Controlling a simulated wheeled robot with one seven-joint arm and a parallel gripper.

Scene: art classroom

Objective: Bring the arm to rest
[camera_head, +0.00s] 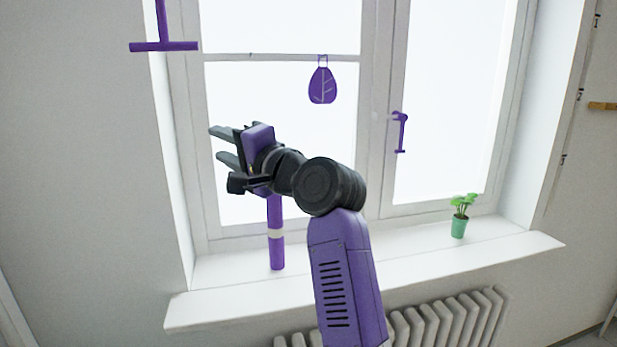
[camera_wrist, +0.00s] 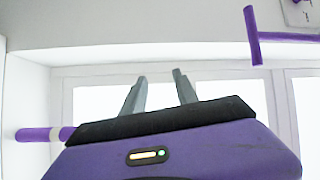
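My gripper (camera_head: 216,145) is at the end of my raised purple and black arm, in front of the left window pane. Its two grey fingers point to the left in the head view and stand apart with nothing between them. The wrist view also shows the two fingers (camera_wrist: 159,78) apart and empty. The arm is bent at its black joint and hides part of the window and sill behind it.
A purple post with a pale band (camera_head: 276,245) stands on the white sill (camera_head: 420,262), partly behind my gripper. A purple T-shaped bar (camera_head: 163,46) is at upper left. A purple leaf-shaped ornament (camera_head: 322,85) hangs at the window. A green potted plant (camera_head: 459,222) stands right. A radiator (camera_head: 440,322) is below.

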